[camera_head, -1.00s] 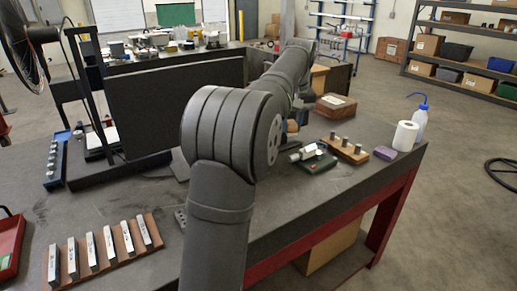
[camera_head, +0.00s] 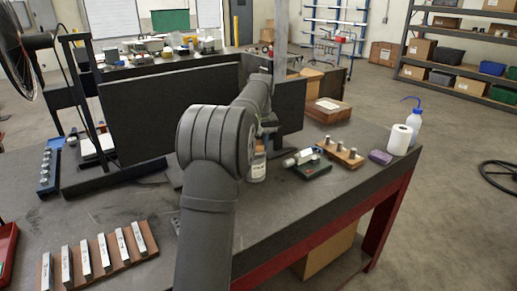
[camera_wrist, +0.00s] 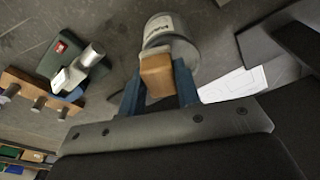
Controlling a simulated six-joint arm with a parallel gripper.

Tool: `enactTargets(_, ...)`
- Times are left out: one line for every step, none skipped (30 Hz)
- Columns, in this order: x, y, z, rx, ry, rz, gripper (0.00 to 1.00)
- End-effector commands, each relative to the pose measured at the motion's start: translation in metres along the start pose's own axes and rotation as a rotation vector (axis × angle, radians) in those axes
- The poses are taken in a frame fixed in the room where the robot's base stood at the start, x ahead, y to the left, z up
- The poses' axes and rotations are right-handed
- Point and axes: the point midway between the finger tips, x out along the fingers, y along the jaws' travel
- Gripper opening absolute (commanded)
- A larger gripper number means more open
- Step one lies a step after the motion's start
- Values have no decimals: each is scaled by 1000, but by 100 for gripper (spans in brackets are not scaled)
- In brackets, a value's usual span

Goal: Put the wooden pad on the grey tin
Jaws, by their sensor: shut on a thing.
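My gripper (camera_wrist: 157,88) shows in the wrist view with two blue fingers shut on the wooden pad (camera_wrist: 157,72), a small tan block. The grey tin (camera_wrist: 178,26), round with a pale printed label, is just beyond the fingertips. The pad overlaps part of the tin in this view; I cannot tell whether they touch. In the head view the grey tin (camera_head: 257,170) stands on the dark bench, just right of my arm's big joint, which covers part of it. The pad and fingers are not clear there.
Right of the tin are a dark green device (camera_head: 312,168), a wooden block with pegs (camera_head: 340,153), a purple block (camera_head: 380,157), a paper roll (camera_head: 400,139) and a bottle (camera_head: 416,122). A dark panel (camera_head: 165,110) stands behind to the left. A strip of metal bars (camera_head: 103,255) lies front left.

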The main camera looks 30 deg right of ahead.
Motion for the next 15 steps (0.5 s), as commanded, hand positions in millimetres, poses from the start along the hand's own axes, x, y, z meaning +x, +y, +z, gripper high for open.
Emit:
enactTargets(9, 0, 2, 0, -3, -1, 8)
enactTargets(13, 0, 2, 0, -3, -1, 8)
enactTargets(16, 0, 3, 0, -1, -1, 8)
enactTargets(18, 0, 3, 0, -1, 0, 8)
enactTargets(18, 0, 3, 0, 0, 0, 8)
enactTargets(18, 0, 3, 0, 0, 0, 8)
enactTargets(18, 0, 3, 0, 0, 0, 8)
enactTargets(18, 0, 3, 0, 0, 0, 8)
enactTargets(18, 0, 3, 0, 0, 0, 8)
enactTargets(18, 0, 3, 0, 0, 0, 8)
enactTargets(18, 0, 3, 0, 0, 0, 8)
enactTargets(19, 0, 3, 0, 0, 0, 8)
enactTargets(20, 0, 3, 0, 0, 0, 8)
enactTargets(21, 0, 4, 0, 0, 0, 8)
enactTargets(21, 0, 4, 0, 0, 0, 32)
